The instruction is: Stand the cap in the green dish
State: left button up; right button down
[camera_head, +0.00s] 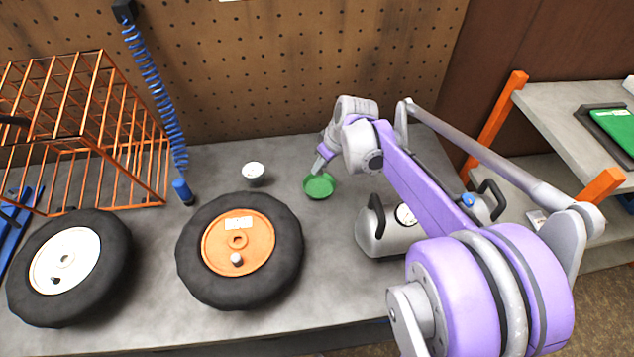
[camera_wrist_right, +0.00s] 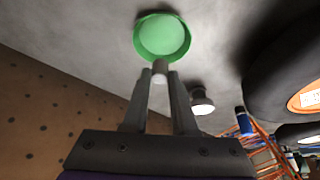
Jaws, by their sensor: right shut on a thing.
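The green dish (camera_head: 319,187) is a small round dish on the grey bench, near the middle of the head view. It also shows at the top of the right wrist view (camera_wrist_right: 162,36). My right gripper (camera_wrist_right: 160,76) is shut on the cap (camera_wrist_right: 160,67), a small pale grey cylinder between the fingertips. The cap appears at the dish's near rim in the wrist view; whether it touches the dish I cannot tell. In the head view my right gripper (camera_head: 319,166) is just above the dish's far edge, and the cap is not distinguishable there. My left gripper is not in view.
A tyre with an orange hub (camera_head: 262,244) and one with a white hub (camera_head: 100,285) lie left of the dish. A small white-topped pot (camera_head: 253,173), a grey tank (camera_head: 375,239), an orange wire rack (camera_head: 130,145) and a blue coiled hose (camera_head: 160,90) are around.

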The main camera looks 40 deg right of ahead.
notch_tip(320, 180, down, 6)
jog(key=shift+f+b, duration=0.1)
jog(key=shift+b, duration=0.2)
jog(key=shift+f, duration=0.1)
jog(key=c, duration=0.7)
grip_release()
jog(key=shift+r, duration=0.25)
jog(key=p+v, duration=0.1)
jog(key=v, duration=1)
jog(key=shift+s+r, duration=0.15)
jog(key=shift+r, duration=0.25)
